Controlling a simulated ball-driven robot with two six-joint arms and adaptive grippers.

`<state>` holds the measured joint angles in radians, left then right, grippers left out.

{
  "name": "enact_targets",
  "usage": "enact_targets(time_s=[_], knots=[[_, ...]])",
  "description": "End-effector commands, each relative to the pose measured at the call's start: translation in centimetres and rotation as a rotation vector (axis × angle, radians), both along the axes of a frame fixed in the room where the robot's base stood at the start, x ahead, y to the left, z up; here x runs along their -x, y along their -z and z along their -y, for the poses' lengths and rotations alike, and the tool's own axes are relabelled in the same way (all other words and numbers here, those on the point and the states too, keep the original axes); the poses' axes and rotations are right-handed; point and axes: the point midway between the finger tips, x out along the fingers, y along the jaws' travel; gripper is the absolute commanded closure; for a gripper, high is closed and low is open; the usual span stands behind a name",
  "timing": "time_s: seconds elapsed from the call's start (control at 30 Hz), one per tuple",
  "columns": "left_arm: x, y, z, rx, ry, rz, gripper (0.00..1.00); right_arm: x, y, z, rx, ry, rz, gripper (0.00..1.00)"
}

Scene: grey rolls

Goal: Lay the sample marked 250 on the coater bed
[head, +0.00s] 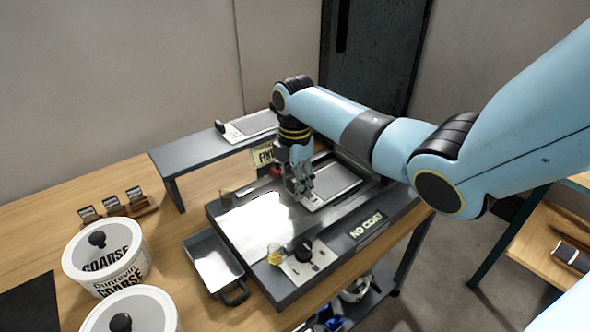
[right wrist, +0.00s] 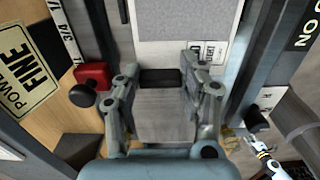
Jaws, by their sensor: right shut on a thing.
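My right gripper (head: 301,184) reaches down over the coater and is shut on the near end of a grey sample sheet (head: 336,180). In the right wrist view my gripper (right wrist: 160,82) has a dark block between its fingertips, and the sheet (right wrist: 185,22) runs ahead of it. A white label beside the fingers is too small to read a number. The sheet is over the right part of the coater bed (head: 241,232); I cannot tell whether it touches. A similar sample (head: 255,124) lies on the raised grey shelf. My left gripper is not in view.
The raised shelf (head: 185,161) stands behind the coater, by a FINE sign (right wrist: 25,68) and a red knob (right wrist: 93,80). A metal tray (head: 215,262), a black control knob (head: 302,249) and COARSE tubs (head: 105,262) are in front and left.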

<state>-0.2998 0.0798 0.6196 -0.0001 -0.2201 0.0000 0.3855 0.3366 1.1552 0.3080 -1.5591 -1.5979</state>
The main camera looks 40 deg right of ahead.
Motion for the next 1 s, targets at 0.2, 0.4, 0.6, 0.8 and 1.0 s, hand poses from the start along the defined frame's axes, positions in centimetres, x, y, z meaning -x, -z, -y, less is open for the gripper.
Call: enact_targets(time_s=[0.2,0.4,0.6,0.8,1.0], knots=[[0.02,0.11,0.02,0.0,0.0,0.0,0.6,-0.01,0.24,-0.01,0.0,0.0,0.0,0.92],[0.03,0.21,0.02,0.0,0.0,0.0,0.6,0.0,0.5,-0.01,0.0,0.0,-0.001,0.92],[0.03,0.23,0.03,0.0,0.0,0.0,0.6,0.0,0.6,-0.01,0.0,0.0,0.0,0.48],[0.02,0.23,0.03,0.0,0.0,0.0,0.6,0.0,0.59,0.0,0.0,0.0,0.0,0.32],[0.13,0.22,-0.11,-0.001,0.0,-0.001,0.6,-0.03,0.43,0.01,0.0,0.0,0.001,0.32]])
